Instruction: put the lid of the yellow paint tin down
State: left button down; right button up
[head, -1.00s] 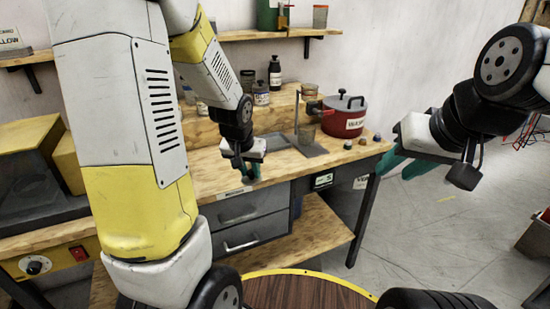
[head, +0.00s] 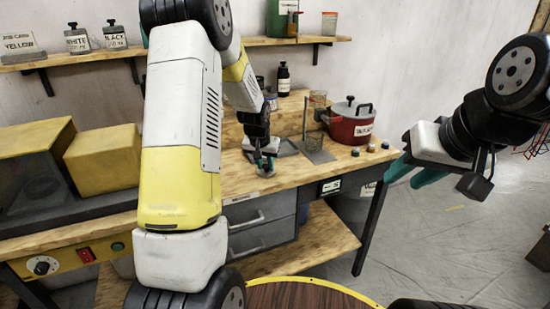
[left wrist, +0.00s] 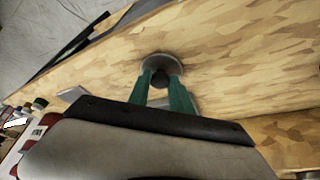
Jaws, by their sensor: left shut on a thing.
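My left gripper (head: 265,163) is over the wooden workbench, near its front edge and above the drawers. In the left wrist view its green fingers (left wrist: 166,88) are shut on the dark knob of a round grey lid (left wrist: 158,61). The lid is flat and close to the bench top; I cannot tell whether it touches it. In the head view the lid (head: 266,172) is small and partly hidden by the fingers. My right gripper (head: 414,172) hangs to the right of the bench, fingers apart and empty. I cannot make out the yellow paint tin.
A red pot (head: 350,125) stands on the bench to the right, with small knobs or caps (head: 370,148) near it. A yellow box (head: 103,157) is at left. Bare bench top (left wrist: 235,60) surrounds the lid.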

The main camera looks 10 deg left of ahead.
pick_arm(q)
jog(key=shift+f, duration=0.15)
jog(key=c, duration=1.2)
grip_release()
jog(key=shift+o, duration=0.2)
jog(key=s+d+r+t, duration=0.1)
jog(key=s+r, duration=0.7)
jog(key=r, duration=0.2)
jog(key=s+d+r, duration=0.1)
jog(key=s+r, duration=0.7)
jog(key=r, duration=0.2)
jog(key=s+d+r+h, duration=0.1)
jog(key=s, duration=0.7)
jog(key=s+d+r+h, duration=0.1)
jog(key=s, duration=0.7)
jog(key=shift+s+d+r+t, duration=0.2)
jog(key=shift+d+r+t, duration=0.2)
